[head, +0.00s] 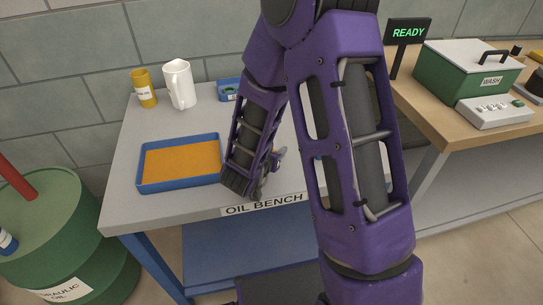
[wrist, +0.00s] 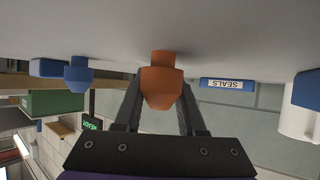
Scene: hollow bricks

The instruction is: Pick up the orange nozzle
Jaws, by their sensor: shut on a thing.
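The orange nozzle (wrist: 162,88) is between the two dark fingers of my gripper (wrist: 162,80) in the wrist view. The fingers are shut on its sides. Its narrower end points towards the grey bench top, and I cannot tell whether it touches it. In the head view my arm reaches down over the oil bench (head: 185,202) and hides the nozzle. The fingers cannot be made out there.
A blue tray of orange liquid (head: 141,184), a yellow cup (head: 144,90) and a white jug (head: 180,85) stand on the bench's left. In the wrist view, a blue fitting (wrist: 78,74) and a blue SEALS box (wrist: 228,84) are nearby. A green washer (head: 460,75) stands right.

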